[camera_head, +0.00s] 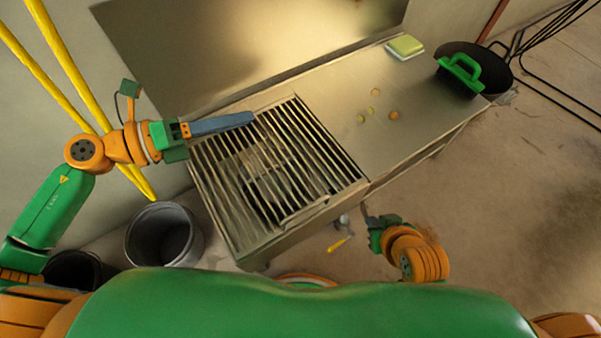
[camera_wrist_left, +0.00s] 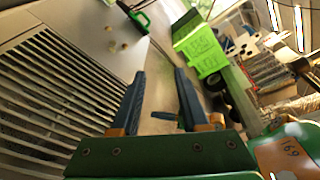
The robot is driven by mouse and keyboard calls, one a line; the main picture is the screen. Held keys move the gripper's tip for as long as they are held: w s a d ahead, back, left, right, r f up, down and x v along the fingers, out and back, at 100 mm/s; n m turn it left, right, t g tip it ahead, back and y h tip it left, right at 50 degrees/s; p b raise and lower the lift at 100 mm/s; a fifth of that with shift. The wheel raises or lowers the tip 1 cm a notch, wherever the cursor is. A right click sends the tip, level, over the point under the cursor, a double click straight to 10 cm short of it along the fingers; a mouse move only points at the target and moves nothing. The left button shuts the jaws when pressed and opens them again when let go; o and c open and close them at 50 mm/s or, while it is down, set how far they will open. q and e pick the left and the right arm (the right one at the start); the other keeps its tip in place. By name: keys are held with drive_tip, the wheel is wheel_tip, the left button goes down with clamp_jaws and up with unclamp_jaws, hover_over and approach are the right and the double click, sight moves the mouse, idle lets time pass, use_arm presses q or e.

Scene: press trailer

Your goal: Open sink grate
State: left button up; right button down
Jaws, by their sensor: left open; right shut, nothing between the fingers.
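The sink grate (camera_head: 318,158) is a panel of parallel metal bars set into the left part of a metal counter. It looks flat and closed over the basin, and it also shows at the left of the left wrist view (camera_wrist_left: 45,85). My left gripper (camera_head: 250,118) reaches over the grate's far left corner, its blue fingers above or near the far edge. I cannot tell whether they touch it. In the left wrist view its fingers (camera_wrist_left: 159,73) are apart with nothing between them. My right gripper (camera_head: 369,214) is shut and empty, below the counter's near edge, away from the grate.
A grey bucket (camera_head: 163,237) stands at left. Yellow pipes (camera_head: 75,75) run behind my left arm.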

use_arm(q)
drive_tip(key=d+f+m+g, duration=0.2)
drive_tip(key=d+f+m, duration=0.1)
drive_tip(key=d, duration=0.5)
drive_tip(key=shift+s+f+m+g+y, duration=0.3)
drive_tip(key=shift+s+f, duration=0.15)
drive_tip(key=shift+f, duration=0.35)
drive_tip(key=shift+d, duration=0.1)
clamp_jaws()
use_arm(e)
drive_tip(key=shift+w+r+t, duration=0.15)
drive_tip(key=shift+r+t, duration=0.15)
